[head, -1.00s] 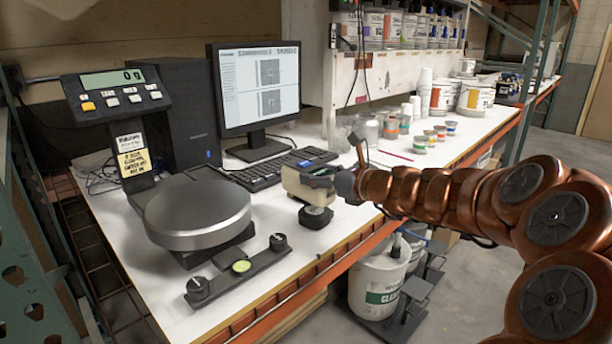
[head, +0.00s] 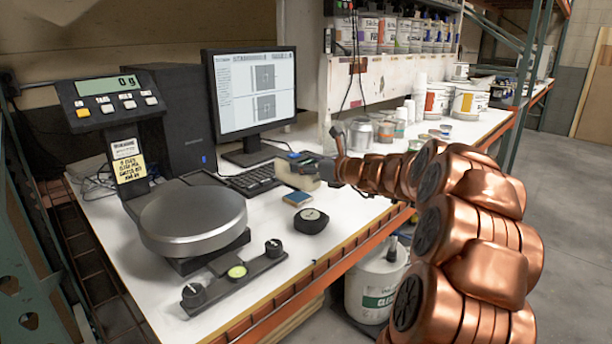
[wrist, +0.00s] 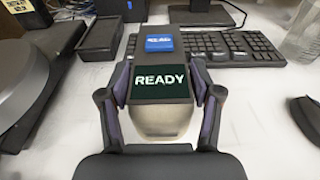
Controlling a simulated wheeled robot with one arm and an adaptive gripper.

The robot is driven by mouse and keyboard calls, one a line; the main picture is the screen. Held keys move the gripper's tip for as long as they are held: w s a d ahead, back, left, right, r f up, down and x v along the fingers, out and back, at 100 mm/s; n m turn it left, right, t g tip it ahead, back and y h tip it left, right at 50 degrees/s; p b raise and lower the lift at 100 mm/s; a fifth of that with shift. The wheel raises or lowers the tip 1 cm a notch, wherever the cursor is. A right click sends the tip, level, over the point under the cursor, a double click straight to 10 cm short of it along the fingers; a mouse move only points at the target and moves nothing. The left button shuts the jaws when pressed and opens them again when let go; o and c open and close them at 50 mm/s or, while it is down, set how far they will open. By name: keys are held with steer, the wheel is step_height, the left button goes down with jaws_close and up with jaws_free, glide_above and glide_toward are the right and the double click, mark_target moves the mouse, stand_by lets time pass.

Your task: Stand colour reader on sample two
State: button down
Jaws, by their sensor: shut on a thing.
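The colour reader (head: 309,181) has a pale body and a dark top. My gripper (head: 336,172) is shut on it in the head view, over the bench between the keyboard and the front edge. In the wrist view, my gripper (wrist: 163,88) has a finger on each side of the reader (wrist: 160,84), whose screen says READY. A small flat piece with a blue top (head: 298,198) lies on the bench just below and in front of the reader in the head view. I cannot tell which thing is sample two. The reader's underside is hidden.
The keyboard (head: 262,180) lies behind. Several cans and cups stand right.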

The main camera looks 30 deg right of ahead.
steer(key=shift+w+d, duration=0.15)
steer(key=shift+w, duration=0.2)
steer(key=shift+f+b, duration=0.35)
steer(key=shift+f, duration=1.35)
steer(key=shift+f, duration=0.15)
steer(key=shift+c, duration=1.1)
jaws_free()
steer(key=shift+s+d, duration=0.1)
steer(key=shift+s, duration=0.15)
steer(key=v, duration=1.1)
steer(key=shift+s, duration=0.25)
